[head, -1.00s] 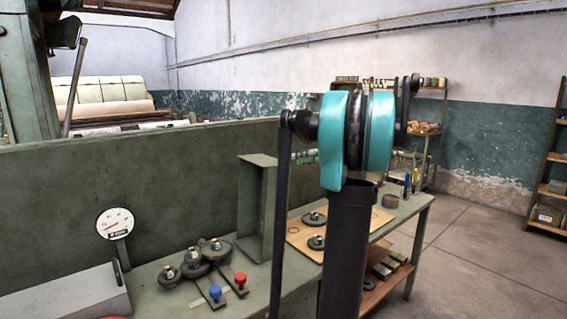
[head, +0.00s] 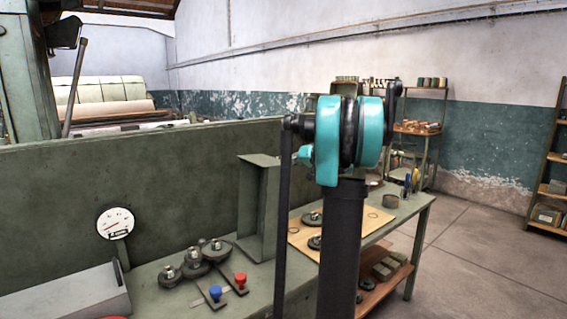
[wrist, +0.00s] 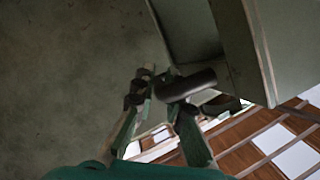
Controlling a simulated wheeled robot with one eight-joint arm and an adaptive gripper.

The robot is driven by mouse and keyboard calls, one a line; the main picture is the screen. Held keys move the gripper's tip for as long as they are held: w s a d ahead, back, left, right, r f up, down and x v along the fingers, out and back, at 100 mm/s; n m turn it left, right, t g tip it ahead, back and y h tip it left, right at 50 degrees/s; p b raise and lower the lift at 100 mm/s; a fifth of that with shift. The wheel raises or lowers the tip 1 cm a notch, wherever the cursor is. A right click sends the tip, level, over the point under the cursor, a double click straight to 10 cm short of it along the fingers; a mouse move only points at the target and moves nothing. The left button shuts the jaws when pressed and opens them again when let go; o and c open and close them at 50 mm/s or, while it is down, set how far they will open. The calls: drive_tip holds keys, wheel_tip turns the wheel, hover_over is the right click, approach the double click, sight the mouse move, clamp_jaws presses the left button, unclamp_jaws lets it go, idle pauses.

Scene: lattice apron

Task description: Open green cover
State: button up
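The green cover (head: 258,207) is a tall angled sheet-metal piece standing on the green bench, beside the long green back panel. It fills the upper right of the wrist view (wrist: 240,45). My gripper (wrist: 158,80) reaches toward its edge, with both fingers in the wrist view. A dark cylindrical bar (wrist: 190,86), perhaps a handle, lies at the right fingertip; I cannot tell whether the fingers are gripping it. In the head view my arm hides most of the gripper, which is to the right of the cover.
Round knobs (head: 195,258), a blue knob (head: 215,292) and a red knob (head: 241,279) stand on the bench left of the cover. A gauge (head: 115,223) stands farther left. A tan board (head: 340,240) with round parts lies to the right. Floor beyond the bench is clear.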

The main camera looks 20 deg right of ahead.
sight(263, 158)
clamp_jaws()
drive_tip(key=shift+n+h, duration=0.6)
drive_tip(key=shift+n, duration=0.2)
drive_tip(key=a+r, duration=0.1)
drive_tip(key=a, duration=0.1)
drive_tip(key=s+a+r, duration=0.1)
drive_tip(key=a, duration=0.1)
drive_tip(key=s+a+r, duration=0.1)
drive_tip(key=a, duration=0.1)
drive_tip(key=shift+s+a, duration=0.25)
drive_tip(key=shift+a, duration=0.05)
drive_tip(key=shift+o, duration=1.6)
unclamp_jaws()
drive_tip(key=shift+r, duration=0.1)
